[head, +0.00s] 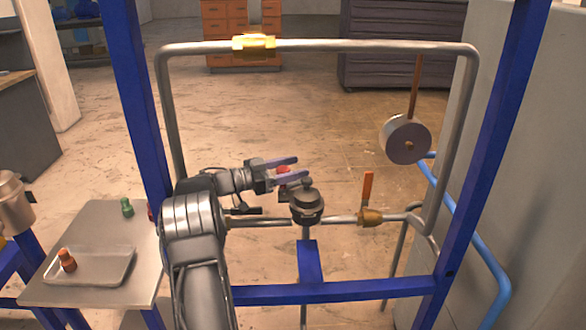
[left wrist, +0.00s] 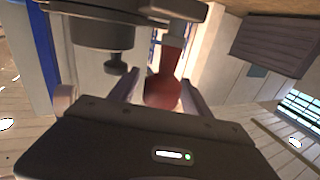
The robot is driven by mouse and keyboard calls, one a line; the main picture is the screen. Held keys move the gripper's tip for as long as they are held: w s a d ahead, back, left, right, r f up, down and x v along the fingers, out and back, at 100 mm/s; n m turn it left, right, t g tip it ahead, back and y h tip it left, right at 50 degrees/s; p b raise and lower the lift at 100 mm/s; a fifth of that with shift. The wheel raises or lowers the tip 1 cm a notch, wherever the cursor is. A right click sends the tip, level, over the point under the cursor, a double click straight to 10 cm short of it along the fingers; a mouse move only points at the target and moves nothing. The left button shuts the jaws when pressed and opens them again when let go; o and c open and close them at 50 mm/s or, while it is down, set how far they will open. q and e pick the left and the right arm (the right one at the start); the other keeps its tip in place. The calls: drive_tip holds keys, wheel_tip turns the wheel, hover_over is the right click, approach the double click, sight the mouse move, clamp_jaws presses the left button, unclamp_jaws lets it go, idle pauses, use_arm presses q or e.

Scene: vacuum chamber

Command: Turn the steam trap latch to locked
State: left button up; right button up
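The steam trap (head: 306,205) is a dark round body on the horizontal pipe. In the left wrist view the dark cylindrical body (left wrist: 92,32) at the top seems to be the same trap. Its latch has a red grip (head: 284,169), which shows large in the left wrist view (left wrist: 163,90), joined to a grey arm. My left gripper (head: 297,168) is just behind and left of the trap, its fingers apart on either side of the red grip. In the left wrist view the fingers (left wrist: 161,80) do not look closed on it. My right gripper is not in view.
A blue frame (head: 340,291) and grey pipes surround the trap. An orange-handled valve (head: 370,216) is right of it, and a round gauge-like disc (head: 407,140) hangs above. A side table (head: 95,292) at left holds a tray and small green and orange parts.

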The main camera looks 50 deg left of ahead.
sight(293, 185)
use_arm(q)
wheel_tip(293, 185, up, 10)
idle(0.7)
drive_tip(key=shift+c, duration=0.5)
